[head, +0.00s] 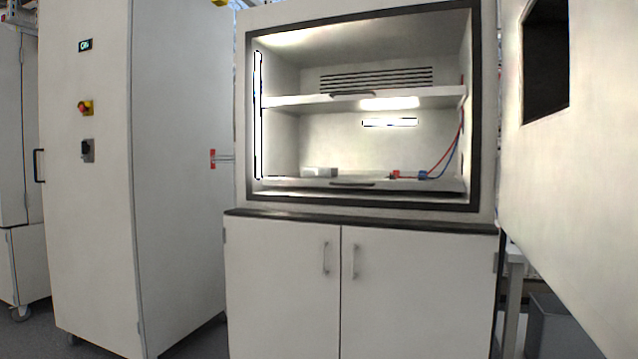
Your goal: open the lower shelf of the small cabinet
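The small cabinet (485,120) stands in the middle of the head view, its upper compartment open and lit inside. The lower shelf (290,184) lies at the bottom of that compartment, with a dark handle (352,184) at its front edge. It appears pushed in. A pale block (319,172) lies on it at the left. A red connector (395,175) and a blue connector (423,175) with red and blue wires are at the right. The upper shelf (300,101) has a similar dark handle (350,95). Neither of my grippers is in view.
A white door panel (570,190) with a dark window fills the right side. A tall white cabinet (90,200) with a red-and-yellow switch (86,107) stands at the left. Below the compartment are two closed doors (283,285) with handles.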

